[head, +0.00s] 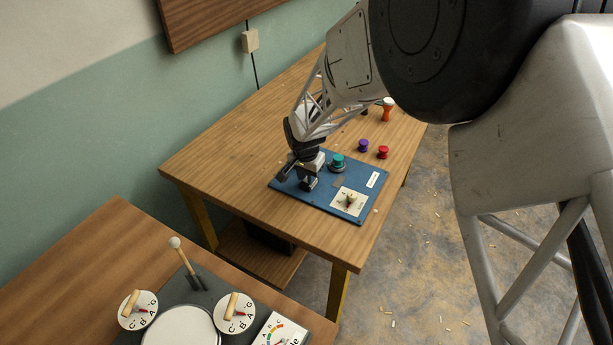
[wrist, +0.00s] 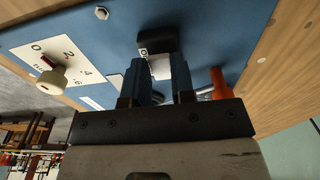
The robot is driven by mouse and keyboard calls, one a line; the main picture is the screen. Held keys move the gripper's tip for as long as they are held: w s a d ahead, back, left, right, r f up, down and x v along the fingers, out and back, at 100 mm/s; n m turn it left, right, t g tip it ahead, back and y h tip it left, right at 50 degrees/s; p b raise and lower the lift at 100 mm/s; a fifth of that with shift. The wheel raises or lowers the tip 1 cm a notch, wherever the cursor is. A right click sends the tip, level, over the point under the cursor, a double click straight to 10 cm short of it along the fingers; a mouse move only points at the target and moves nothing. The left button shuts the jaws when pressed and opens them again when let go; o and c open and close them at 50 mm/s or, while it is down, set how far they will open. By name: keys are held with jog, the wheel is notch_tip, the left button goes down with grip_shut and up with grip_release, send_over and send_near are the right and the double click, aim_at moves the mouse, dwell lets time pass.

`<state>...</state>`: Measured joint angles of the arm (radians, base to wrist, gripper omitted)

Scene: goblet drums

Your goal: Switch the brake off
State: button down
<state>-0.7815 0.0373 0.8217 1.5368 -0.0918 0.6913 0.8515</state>
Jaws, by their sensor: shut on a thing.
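The blue control panel (head: 322,195) lies on the wooden table, and my gripper (head: 308,182) is over its left end, pointing down. In the wrist view my gripper (wrist: 160,62) has its two blue fingers on either side of a black switch handle (wrist: 158,40) on the panel, and is shut on it. A small light plate with a dark mark (wrist: 142,52) shows beside the handle; the rest is hidden by the fingers. I cannot read a brake label. A cream knob (wrist: 52,80) with a red mark sits on a white numbered plate, apart from the fingers.
A purple spool (head: 363,146), a red spool (head: 383,152) and an orange goblet drum (head: 388,108) stand behind. A nearer desk holds a grey console with dials and a lever (head: 183,256).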

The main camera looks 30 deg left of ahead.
jog(key=shift+w+g, duration=0.15)
jog(key=shift+g, duration=0.55)
jog(key=c, duration=1)
grip_release()
jog(key=shift+o, duration=0.2)
jog(key=shift+r, duration=0.2)
jog(key=shift+w+r, duration=0.15)
jog(key=shift+r, duration=3.65)
